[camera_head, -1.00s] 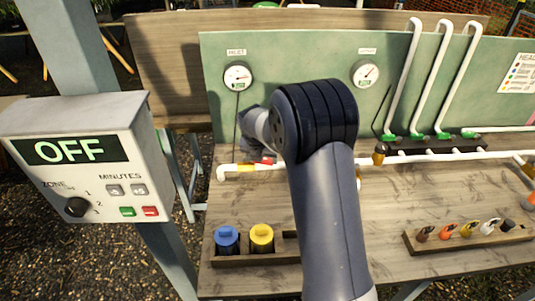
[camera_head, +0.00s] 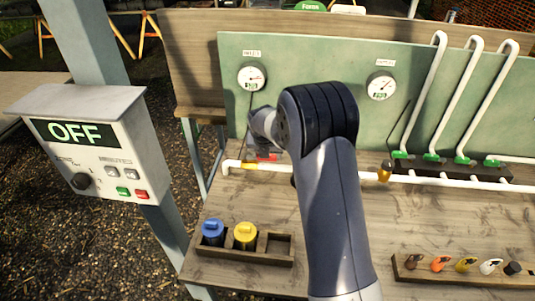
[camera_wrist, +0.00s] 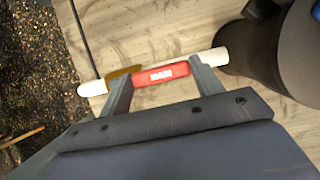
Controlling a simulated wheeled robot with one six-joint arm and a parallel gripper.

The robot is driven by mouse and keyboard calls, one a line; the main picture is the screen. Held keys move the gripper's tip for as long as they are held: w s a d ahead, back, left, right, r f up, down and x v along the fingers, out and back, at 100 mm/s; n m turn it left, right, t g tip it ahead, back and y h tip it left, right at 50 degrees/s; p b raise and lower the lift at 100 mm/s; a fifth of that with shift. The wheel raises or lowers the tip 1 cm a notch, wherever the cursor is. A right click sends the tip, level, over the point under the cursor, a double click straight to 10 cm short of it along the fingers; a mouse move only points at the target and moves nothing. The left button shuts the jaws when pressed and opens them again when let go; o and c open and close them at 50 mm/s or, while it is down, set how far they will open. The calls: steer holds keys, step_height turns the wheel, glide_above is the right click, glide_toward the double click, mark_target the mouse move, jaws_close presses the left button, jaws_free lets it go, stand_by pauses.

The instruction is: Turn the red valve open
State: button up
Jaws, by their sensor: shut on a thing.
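The red valve handle (camera_wrist: 160,75), marked MAIN, lies lengthwise along the white pipe (camera_wrist: 95,88) in the wrist view. My gripper (camera_wrist: 161,83) has one finger at each end of the handle and is shut on it. A brass-yellow piece (camera_wrist: 123,74) sits beside the left finger. In the head view my gripper (camera_head: 262,151) is down at the pipe near its left end, and only a small bit of the red handle (camera_head: 268,157) shows, mostly hidden by my wrist.
Two round gauges, left (camera_head: 252,77) and right (camera_head: 381,86), are on the green board behind. A wooden holder (camera_head: 222,252) with blue and yellow caps stands at the front left. A rack (camera_head: 450,273) of small coloured pieces is front right. The control box (camera_head: 95,150) reads OFF.

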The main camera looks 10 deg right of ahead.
steer(key=shift+w+r, duration=0.1)
steer(key=o, duration=1.1)
steer(key=b+v, duration=0.2)
steer(key=v, duration=0.8)
steer(key=shift+s+r, duration=0.25)
steer(key=shift+r, duration=0.05)
